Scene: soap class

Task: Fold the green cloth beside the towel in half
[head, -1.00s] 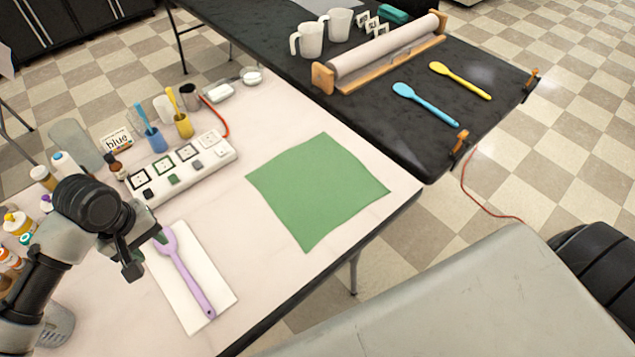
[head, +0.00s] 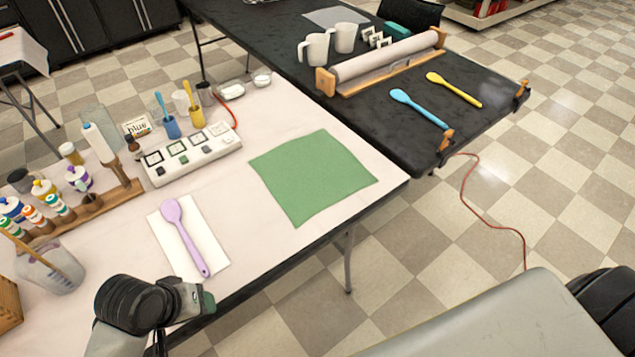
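The green cloth (head: 313,175) lies flat and spread out near the right edge of the white table, a rough square. A white rectangular piece (head: 209,246), perhaps the towel, lies to its left with a purple spoon (head: 183,236) on top. My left gripper (head: 203,300) is low in the view, at the table's front edge, below the white piece and apart from the cloth. A small green part shows at its tip; I cannot tell whether the fingers are open or shut. My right gripper is not in view.
A white block with square cards (head: 190,158) stands behind the white piece. Paint bottles in a wooden rack (head: 80,210) and a clear jug (head: 50,268) stand at left. A black table (head: 400,140) with blue and yellow spoons adjoins behind. Bare table surrounds the cloth.

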